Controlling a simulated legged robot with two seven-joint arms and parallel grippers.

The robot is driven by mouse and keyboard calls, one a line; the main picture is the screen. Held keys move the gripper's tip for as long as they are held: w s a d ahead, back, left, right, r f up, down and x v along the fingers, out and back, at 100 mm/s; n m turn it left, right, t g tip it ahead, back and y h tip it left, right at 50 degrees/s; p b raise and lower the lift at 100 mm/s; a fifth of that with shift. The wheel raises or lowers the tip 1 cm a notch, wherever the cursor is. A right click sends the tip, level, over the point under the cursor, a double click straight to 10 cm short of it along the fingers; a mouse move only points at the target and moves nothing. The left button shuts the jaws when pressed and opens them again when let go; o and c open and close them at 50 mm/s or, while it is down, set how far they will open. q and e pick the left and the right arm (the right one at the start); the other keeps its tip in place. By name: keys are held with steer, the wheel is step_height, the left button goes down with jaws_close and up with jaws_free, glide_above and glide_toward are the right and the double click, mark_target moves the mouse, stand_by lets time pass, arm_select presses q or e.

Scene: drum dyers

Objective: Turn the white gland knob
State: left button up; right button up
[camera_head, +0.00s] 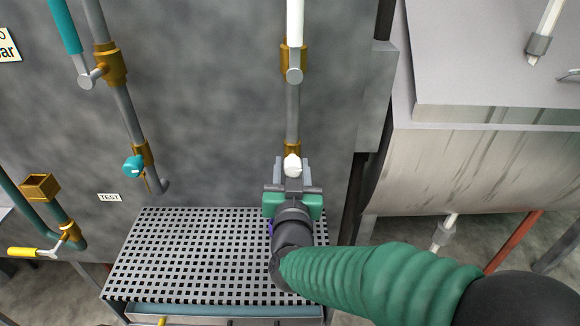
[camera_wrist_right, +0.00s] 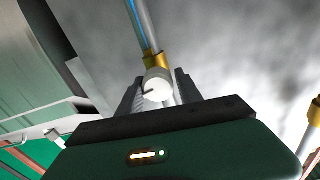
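The white gland knob (camera_head: 292,165) sits on a brass fitting at the lower end of a vertical grey pipe on the dark wall. It also shows in the right wrist view (camera_wrist_right: 158,88), as a round white face with a dark slot. My right gripper (camera_head: 292,172) reaches up from below, with one finger on each side of the knob. In the wrist view the gripper (camera_wrist_right: 159,92) is open around the knob, and a narrow gap shows at the right finger. Contact at the left finger cannot be told. My left gripper is in neither view.
A teal knob (camera_head: 133,166) sits on a parallel pipe to the left. A white lever (camera_head: 295,24) is above the white knob. A perforated metal tray (camera_head: 190,255) lies below my right gripper. A grey metal housing (camera_head: 480,165) stands on the right.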

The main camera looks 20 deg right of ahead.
steer(key=shift+d, duration=0.2)
steer(key=shift+c, duration=1.1)
steer(key=shift+d, duration=0.15)
jaws_close()
steer(key=shift+a+f+m+b, duration=0.15)
steer(key=shift+a+m+b, duration=0.1)
steer(key=shift+m+b, duration=0.25)
steer(key=shift+f+m+b, duration=0.1)
steer(key=shift+m+b, duration=0.3)
steer(key=shift+m, duration=0.9)
steer(key=shift+d+r+m+b, duration=0.1)
steer(key=shift+r+m+b, duration=0.1)
steer(key=shift+m+b, duration=0.15)
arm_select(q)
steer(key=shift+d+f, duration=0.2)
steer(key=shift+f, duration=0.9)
